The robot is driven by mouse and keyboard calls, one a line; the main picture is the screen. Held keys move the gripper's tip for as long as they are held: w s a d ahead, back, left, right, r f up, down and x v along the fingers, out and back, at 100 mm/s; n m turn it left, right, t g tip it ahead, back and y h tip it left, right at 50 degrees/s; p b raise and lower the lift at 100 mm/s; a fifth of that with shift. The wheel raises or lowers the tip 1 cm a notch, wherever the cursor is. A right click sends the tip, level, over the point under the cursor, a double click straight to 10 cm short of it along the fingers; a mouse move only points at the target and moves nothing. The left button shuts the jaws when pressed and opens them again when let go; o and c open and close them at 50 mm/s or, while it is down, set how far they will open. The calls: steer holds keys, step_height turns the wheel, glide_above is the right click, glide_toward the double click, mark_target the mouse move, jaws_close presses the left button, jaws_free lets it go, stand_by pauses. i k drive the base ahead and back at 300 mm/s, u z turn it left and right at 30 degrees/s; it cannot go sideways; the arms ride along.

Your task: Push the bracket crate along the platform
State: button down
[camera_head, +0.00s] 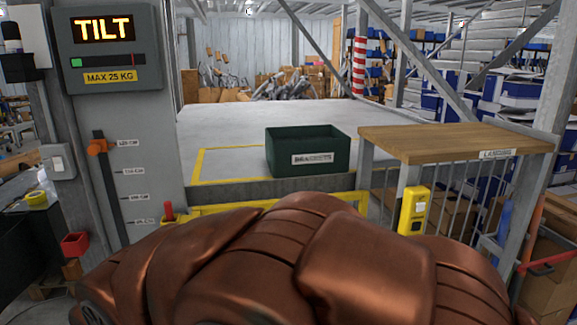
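The bracket crate (290,153) is a dark green open-topped box with a white label on its front that seems to read "BRACKETS". It stands upright near the front edge of the grey platform (225,125), partly over a yellow outline. Its inside looks dark and I cannot see any contents. My gripper is not in this view. A large copper-brown segmented body fills the lower foreground and hides what lies low in front of the platform; I cannot tell if it is part of me.
A wooden-topped landing (430,140) stands right of the crate. A yellow control box (413,210) hangs before it. A grey post at left carries a lit "TILT" sign (102,29) marked "MAX 25 KG". A yellow rail (240,204) runs below the platform edge. The platform behind the crate is clear.

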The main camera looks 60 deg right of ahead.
mark_target(301, 150)
steer(key=z, duration=0.7)
steer(key=i, duration=1.2)
steer(key=z, duration=1)
